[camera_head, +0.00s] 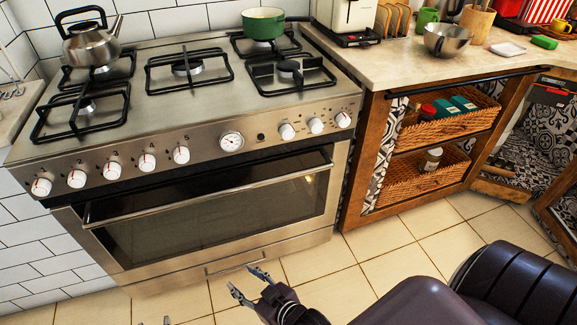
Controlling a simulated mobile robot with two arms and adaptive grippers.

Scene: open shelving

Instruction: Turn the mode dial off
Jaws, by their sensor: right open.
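The stove's front panel (205,149) carries a row of white knobs with red marks. A group of several knobs is at the left, including a far-left knob (41,187). A round gauge (231,142) sits near the middle. To its right are three more knobs: one (286,131), a second (315,125) and a third (343,119). I cannot tell by label which is the mode dial. My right gripper (241,278) is open and empty, low in front of the oven and well below the knobs. Only a small tip of my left gripper (167,320) shows at the bottom edge.
The closed oven door has a long handle bar (210,190) that sticks out below the knobs. A kettle (91,42) and a green pot (263,23) stand on the hob. A wooden counter unit with wicker baskets (450,123) is at the right. The tiled floor (340,265) is clear.

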